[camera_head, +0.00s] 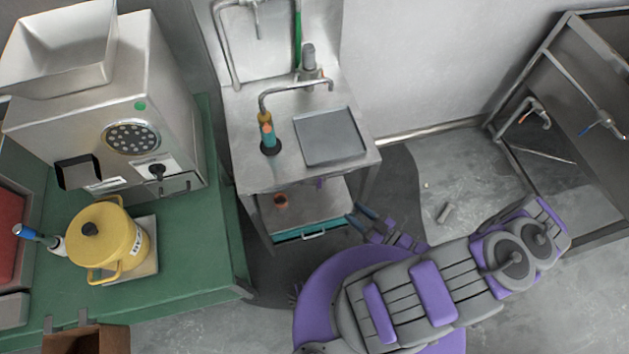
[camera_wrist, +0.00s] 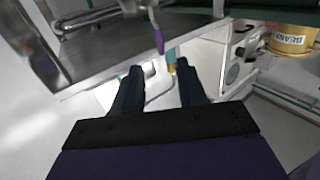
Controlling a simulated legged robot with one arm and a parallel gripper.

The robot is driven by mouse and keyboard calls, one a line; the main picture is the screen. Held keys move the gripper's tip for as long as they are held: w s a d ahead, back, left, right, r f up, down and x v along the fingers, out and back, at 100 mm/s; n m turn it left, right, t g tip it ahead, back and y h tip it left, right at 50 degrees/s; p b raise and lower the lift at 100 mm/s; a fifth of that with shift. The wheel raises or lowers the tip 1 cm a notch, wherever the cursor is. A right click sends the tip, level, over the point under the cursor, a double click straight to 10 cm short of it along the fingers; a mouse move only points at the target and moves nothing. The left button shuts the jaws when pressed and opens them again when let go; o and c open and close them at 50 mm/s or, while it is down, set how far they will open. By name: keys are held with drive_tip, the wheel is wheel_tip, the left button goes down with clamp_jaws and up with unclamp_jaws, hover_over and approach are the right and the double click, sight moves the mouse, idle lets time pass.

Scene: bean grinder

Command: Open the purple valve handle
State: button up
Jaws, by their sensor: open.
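The purple valve handle (camera_head: 320,183) shows as a small purple piece below the front edge of the steel sink counter. In the wrist view a narrow purple handle (camera_wrist: 159,40) hangs near the counter edge, beyond my fingertips. My gripper (camera_head: 361,217) is in front of the lower shelf, to the lower right of the handle. In the wrist view my gripper (camera_wrist: 159,67) has its two dark fingers apart, with nothing held between them. The handle lies ahead of the gap and appears apart from both fingers. The pipe behind the handle is mostly hidden in the head view.
The steel sink counter (camera_head: 285,172) has a faucet and a grey square panel (camera_head: 330,136) on top. A shelf with a teal-fronted drawer (camera_head: 300,236) is below. A green table (camera_head: 195,255) with a yellow pot (camera_head: 105,240) and a grinder (camera_head: 115,110) stands left. Floor lies right.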

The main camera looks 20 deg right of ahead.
sight(320, 183)
drive_tip(key=shift+b+x, duration=0.55)
drive_tip(key=shift+x, duration=7.9)
drive_tip(key=shift+d+f, duration=0.1)
clamp_jaws()
